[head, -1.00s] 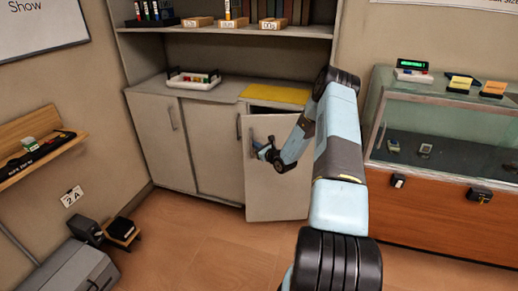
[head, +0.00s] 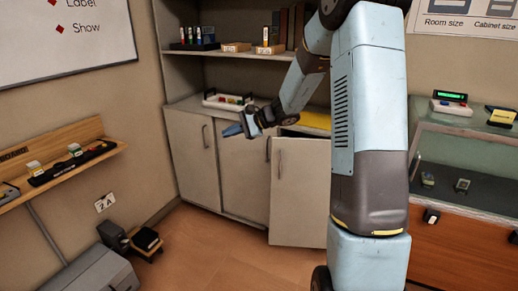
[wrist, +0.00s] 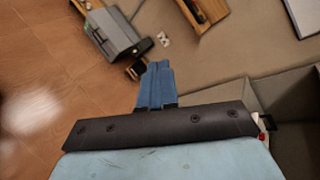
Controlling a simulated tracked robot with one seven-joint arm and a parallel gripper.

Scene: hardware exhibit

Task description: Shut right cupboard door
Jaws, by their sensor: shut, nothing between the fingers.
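The right cupboard door (head: 300,205) is a pale grey panel with a dark upright handle (head: 279,165) near its upper left edge. It stands ajar, its front forward of the cabinet, and my arm covers its right side. My gripper (head: 232,130) is to the upper left of this door, apart from it, in front of the top of the middle door (head: 240,175). Its blue fingers are shut and empty in the wrist view (wrist: 156,82). The right door does not clearly show in the wrist view.
The left door (head: 192,155) looks shut. A white tray (head: 226,101) and a yellow sheet (head: 316,120) lie on the counter. A glass display case (head: 465,170) stands at right, a wooden wall shelf (head: 75,165) at left. The floor (head: 225,255) in front is clear.

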